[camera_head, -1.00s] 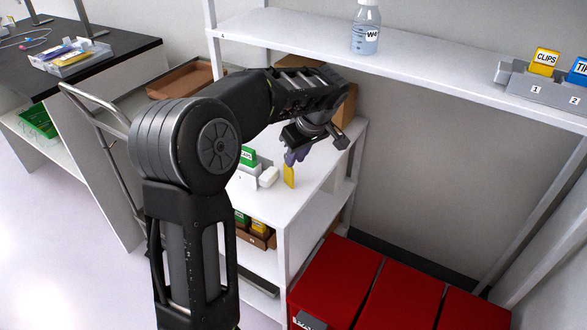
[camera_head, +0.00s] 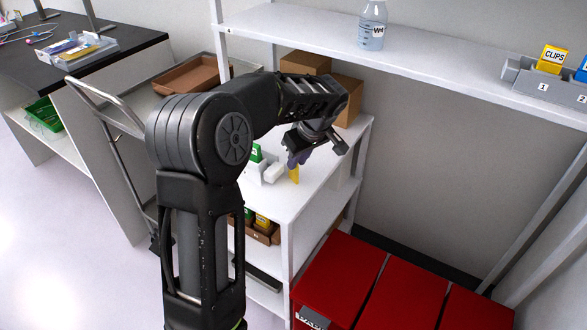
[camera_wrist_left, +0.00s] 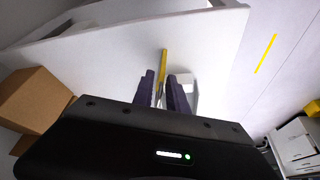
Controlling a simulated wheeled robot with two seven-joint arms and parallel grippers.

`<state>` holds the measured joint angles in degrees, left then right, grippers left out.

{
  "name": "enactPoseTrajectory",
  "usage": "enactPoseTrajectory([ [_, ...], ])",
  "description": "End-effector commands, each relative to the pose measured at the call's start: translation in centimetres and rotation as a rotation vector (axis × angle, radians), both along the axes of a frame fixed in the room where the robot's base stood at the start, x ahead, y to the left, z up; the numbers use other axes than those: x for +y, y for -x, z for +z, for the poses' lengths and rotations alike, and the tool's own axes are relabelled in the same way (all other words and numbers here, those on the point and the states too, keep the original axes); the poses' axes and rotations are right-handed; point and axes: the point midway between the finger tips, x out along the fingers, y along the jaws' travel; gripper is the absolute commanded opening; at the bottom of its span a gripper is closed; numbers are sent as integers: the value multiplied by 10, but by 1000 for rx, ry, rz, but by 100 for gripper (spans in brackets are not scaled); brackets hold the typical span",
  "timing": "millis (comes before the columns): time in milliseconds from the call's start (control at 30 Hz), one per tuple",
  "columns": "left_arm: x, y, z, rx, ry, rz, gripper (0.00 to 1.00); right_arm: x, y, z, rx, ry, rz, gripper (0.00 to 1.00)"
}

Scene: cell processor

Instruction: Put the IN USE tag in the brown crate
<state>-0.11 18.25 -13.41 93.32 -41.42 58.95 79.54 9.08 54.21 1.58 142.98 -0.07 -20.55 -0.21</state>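The yellow tag (camera_head: 294,174) is upright at the fingertips of my left gripper (camera_head: 298,158), just above or on the white shelf top; I cannot tell if it touches. In the left wrist view the tag (camera_wrist_left: 163,65) shows edge-on as a thin strip between the two purple fingers (camera_wrist_left: 165,88), which look closed on it. Its lettering is not readable. A brown open crate (camera_head: 190,82) lies at the back left, partly hidden by my arm. A smaller brown box (camera_head: 262,237) with yellow and green tags is on the lower shelf. My right gripper is not seen.
A white block (camera_head: 273,172) and green-tagged holder (camera_head: 256,153) stand beside the yellow tag. Cardboard boxes (camera_head: 346,100) are behind the gripper. Red bins (camera_head: 335,275) stand below right.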

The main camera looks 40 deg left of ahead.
Motion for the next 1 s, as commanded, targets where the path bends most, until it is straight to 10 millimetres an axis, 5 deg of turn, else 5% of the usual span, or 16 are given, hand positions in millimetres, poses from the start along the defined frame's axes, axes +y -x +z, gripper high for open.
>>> enactPoseTrajectory([
  [300,16,-3,-38,2,0,1,18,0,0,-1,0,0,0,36],
  [900,16,-3,-39,1,0,0,18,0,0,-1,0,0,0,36],
  [1000,16,-3,-39,1,0,0,12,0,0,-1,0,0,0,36],
])
